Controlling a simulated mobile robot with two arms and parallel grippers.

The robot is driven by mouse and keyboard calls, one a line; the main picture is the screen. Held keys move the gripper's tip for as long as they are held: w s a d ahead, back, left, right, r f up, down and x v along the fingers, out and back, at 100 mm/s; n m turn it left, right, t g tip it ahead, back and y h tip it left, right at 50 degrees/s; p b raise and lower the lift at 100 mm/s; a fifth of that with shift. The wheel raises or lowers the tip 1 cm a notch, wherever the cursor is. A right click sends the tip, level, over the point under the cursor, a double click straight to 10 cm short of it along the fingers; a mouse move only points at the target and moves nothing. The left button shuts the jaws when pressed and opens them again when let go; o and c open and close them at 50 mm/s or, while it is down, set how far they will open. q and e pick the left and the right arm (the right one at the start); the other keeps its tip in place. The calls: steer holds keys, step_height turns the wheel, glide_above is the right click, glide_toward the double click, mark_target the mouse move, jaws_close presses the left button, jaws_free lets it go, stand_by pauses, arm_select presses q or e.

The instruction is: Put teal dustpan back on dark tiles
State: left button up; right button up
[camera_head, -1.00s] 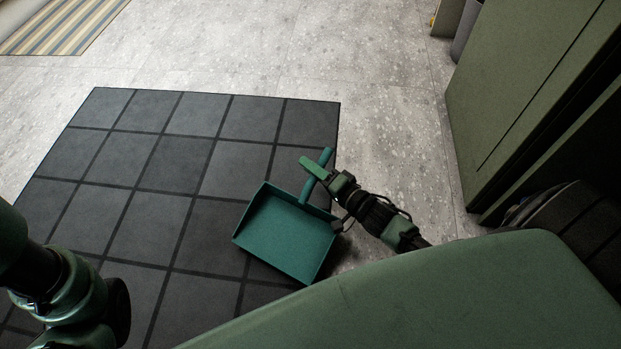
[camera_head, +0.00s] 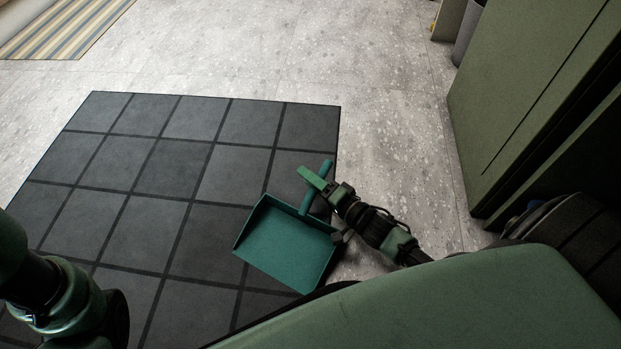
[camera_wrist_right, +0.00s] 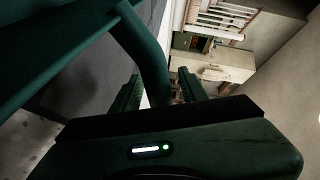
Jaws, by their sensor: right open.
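The teal dustpan (camera_head: 285,243) rests on the dark tiles (camera_head: 170,165) near their right edge, its handle (camera_head: 327,170) pointing up and to the right. My right gripper (camera_head: 313,190) is open, with its fingers around or right beside the handle; the head view does not settle which. In the right wrist view the handle (camera_wrist_right: 143,50) passes close to the two open fingers (camera_wrist_right: 160,90), and the pan (camera_wrist_right: 50,30) fills the upper left. Part of my left arm shows at the lower left of the head view, but its gripper fingers cannot be made out.
A green cabinet (camera_head: 530,90) stands at the right, with a dark rounded thing (camera_head: 570,235) below it. Pale speckled floor (camera_head: 390,150) lies clear around the tiles. A striped mat (camera_head: 70,30) is at the far upper left.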

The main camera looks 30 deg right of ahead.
steer(key=shift+s+r, duration=0.15)
steer(key=shift+s, duration=0.05)
steer(key=p+v, duration=0.6)
steer(key=v, duration=0.5)
steer(key=shift+s+d, duration=0.2)
steer(key=shift+s, duration=0.1)
